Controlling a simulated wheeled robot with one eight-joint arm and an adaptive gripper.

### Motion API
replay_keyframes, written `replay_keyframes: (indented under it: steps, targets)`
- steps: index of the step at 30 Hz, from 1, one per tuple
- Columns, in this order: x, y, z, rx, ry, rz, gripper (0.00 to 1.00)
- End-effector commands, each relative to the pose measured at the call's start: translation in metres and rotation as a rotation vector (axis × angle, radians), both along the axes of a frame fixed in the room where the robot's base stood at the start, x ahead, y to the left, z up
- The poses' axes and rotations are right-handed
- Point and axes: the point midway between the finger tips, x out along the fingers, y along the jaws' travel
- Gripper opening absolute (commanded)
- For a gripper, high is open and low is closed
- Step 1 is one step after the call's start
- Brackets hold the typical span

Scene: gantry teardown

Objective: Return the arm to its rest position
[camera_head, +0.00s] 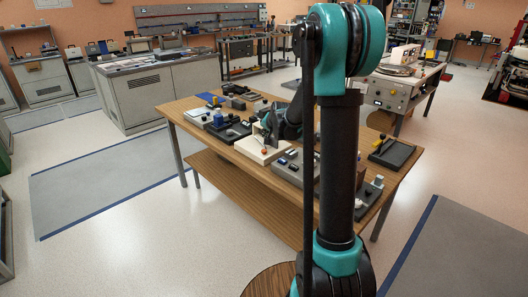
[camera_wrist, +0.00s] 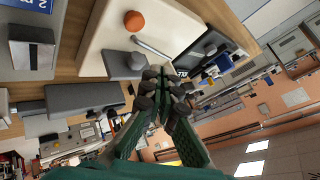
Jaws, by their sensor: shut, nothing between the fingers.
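My gripper (camera_wrist: 158,82) shows in the wrist view with its dark fingertips together and nothing between them. In the head view, my arm stands large in the foreground and hides part of the table. Its far end, with teal parts, shows small over the wooden table (camera_head: 215,150), beside a cream tray (camera_head: 250,152). In the wrist view the cream tray (camera_wrist: 105,40) lies beyond the fingertips. Whether the fingertips touch the tray is unclear.
A grey cabinet bench (camera_head: 150,92) stands behind to the left. The floor left of the table is clear.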

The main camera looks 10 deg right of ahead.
Motion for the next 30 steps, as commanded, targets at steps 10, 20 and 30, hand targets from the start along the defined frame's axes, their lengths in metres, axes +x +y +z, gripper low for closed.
replay_keyframes:
  steps: [10,20,30]
  targets:
    - [0.000,0.000,0.000,0.000,0.000,0.000,0.00]
    - [-0.081,-0.006,-0.001,-0.103,0.065,0.082,0.00]
    - [-0.256,-0.022,-0.029,-0.310,0.214,0.276,0.00]
